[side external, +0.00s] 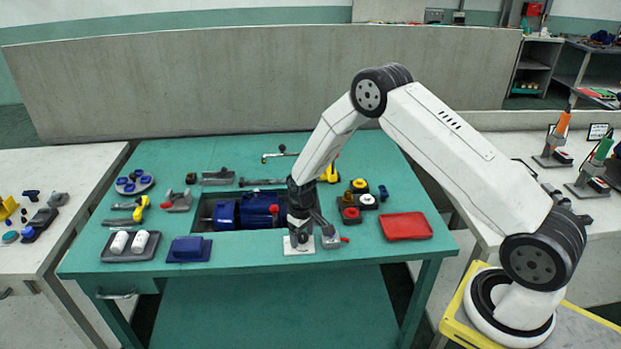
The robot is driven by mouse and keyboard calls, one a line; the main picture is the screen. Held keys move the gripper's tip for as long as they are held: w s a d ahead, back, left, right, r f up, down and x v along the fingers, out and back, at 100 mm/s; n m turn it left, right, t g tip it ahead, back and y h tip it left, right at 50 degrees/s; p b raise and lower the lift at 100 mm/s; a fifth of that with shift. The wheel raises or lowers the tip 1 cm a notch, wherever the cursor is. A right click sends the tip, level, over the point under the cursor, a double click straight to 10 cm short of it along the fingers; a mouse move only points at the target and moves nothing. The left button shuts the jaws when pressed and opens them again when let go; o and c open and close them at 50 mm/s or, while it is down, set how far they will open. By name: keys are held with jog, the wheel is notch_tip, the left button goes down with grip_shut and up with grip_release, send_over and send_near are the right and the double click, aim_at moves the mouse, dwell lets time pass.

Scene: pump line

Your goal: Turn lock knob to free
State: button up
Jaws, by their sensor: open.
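My gripper (301,238) points straight down at the front edge of the green table, low over a small white plate (297,250). Its jaws are open. The jaws cover most of what is on the plate, so a lock knob there is hidden or too small to make out. Close to the right of the gripper is a grey fixture (331,241) with a small red tip. I cannot tell whether the jaws touch anything.
A red tray (406,226) and a block with coloured buttons (350,214) stand to the right. A blue block (189,249) and a grey tray with white parts (131,246) are at front left. Several tools and clamps lie further back. The front-right tabletop is mostly clear.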

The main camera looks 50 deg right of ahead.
grip_shut()
jog(key=shift+m, duration=0.5)
jog(key=m, duration=0.3)
jog(key=shift+m, duration=0.4)
jog(key=m, duration=1.3)
